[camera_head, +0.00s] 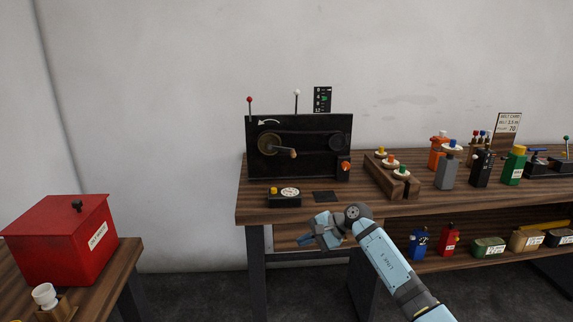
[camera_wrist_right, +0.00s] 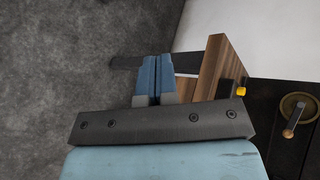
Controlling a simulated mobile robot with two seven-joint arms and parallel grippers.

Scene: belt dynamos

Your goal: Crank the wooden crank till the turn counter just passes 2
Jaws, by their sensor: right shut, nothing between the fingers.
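The wooden crank handle (camera_head: 292,153) sticks out from a brass-coloured wheel (camera_head: 269,145) on the front of a black upright panel (camera_head: 315,165). It also shows at the right edge of the right wrist view (camera_wrist_right: 289,133). A white curved arrow above the wheel points left. A small dark display (camera_head: 322,99) with green marks stands behind the panel; its marks are too small to read surely. My right gripper (camera_head: 307,240) is in front of the bench's front edge, below and apart from the crank. Its fingers (camera_wrist_right: 152,75) are shut and empty. My left gripper is not in view.
A wooden rack (camera_head: 385,180) and several coloured bottles stand to the right. A red box (camera_head: 62,240) sits on a separate table at left, with a floor gap between.

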